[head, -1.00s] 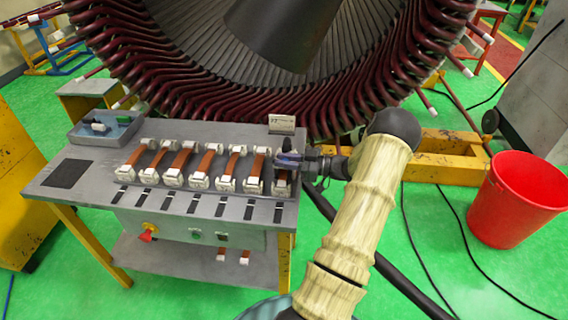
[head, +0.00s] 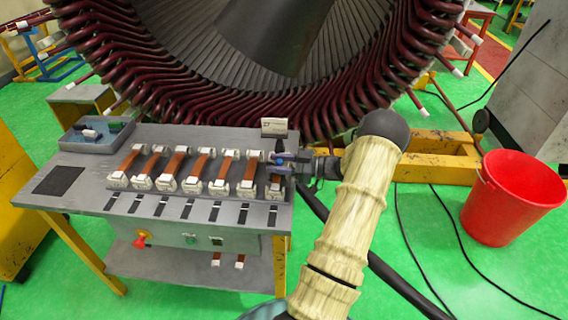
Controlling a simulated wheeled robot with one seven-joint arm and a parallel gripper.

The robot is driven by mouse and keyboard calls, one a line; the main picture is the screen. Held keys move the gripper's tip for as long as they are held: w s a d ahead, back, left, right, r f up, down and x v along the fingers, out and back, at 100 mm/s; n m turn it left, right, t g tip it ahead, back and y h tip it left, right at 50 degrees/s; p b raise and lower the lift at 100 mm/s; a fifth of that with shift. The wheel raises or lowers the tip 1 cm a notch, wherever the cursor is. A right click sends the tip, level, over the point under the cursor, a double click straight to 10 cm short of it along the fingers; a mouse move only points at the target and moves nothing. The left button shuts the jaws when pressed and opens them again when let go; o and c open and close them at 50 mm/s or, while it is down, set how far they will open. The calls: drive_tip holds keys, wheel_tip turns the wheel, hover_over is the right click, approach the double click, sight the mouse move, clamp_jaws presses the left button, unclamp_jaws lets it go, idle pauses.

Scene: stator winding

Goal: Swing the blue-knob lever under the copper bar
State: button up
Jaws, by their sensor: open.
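The grey bench (head: 250,215) stands in front of me with a row of copper bars (head: 202,165) in white holders on its top. My gripper (head: 278,160) is at the right end of the row, reaching in from the right over the rightmost bar (head: 275,184). It is open. A blue part shows at the gripper's tip; I cannot tell whether it is the lever's knob or part of the gripper. The lever itself is not clearly visible, being small and partly hidden by the gripper.
A blue-grey tray (head: 72,140) with small parts sits at the bench's back left. A small white sign (head: 274,126) stands at the back right. The large stator (head: 330,90) rises behind. A red bucket (head: 512,197) stands on the floor at right.

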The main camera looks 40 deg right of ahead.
drive_tip(key=shift+s+d+f, duration=0.1)
drive_tip(key=shift+s+d, duration=0.35)
drive_tip(key=b+v, duration=0.3)
drive_tip(key=v, duration=1.3)
drive_tip(key=shift+b, duration=0.3)
drive_tip(key=shift+s, duration=0.15)
